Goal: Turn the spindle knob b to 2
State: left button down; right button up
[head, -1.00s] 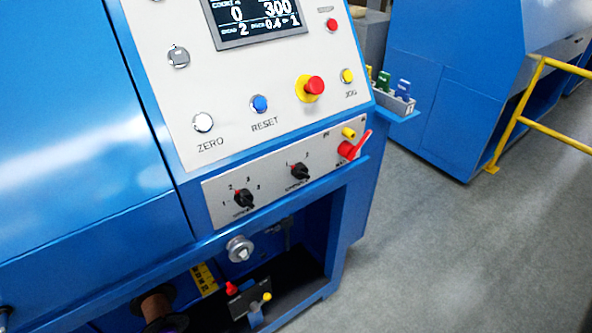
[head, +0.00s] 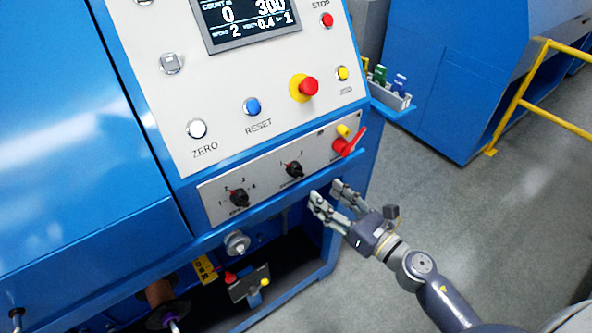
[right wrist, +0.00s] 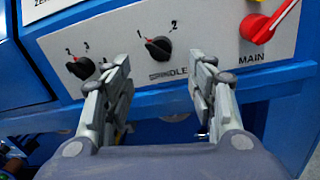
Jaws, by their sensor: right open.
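The spindle knob (head: 294,170) is a small black rotary knob on the grey lower panel, marked 1 and 2. In the right wrist view the spindle knob (right wrist: 158,48) has its red mark pointing up-left, toward the 1. My right gripper (head: 328,191) is open and empty, to the lower right of the knob in the head view. In the right wrist view the knob appears beyond the gap between the open fingers (right wrist: 160,62), with no visible contact. My left gripper is not in view.
A similar black knob (head: 239,197) sits to the left. A red lever switch (head: 345,145) and a yellow part are to the right. Push buttons and a red-and-yellow emergency stop (head: 305,87) are above. A blue ledge (head: 285,202) runs below the panel.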

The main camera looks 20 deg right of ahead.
aim_at(301, 174)
jog(key=p+x, duration=0.2)
jog(key=x, duration=0.6)
jog(key=shift+w+r, duration=0.1)
jog(key=shift+w, duration=0.15)
jog(key=shift+p+x, duration=0.35)
jog(key=shift+x, duration=0.45)
jog(key=shift+a, duration=0.1)
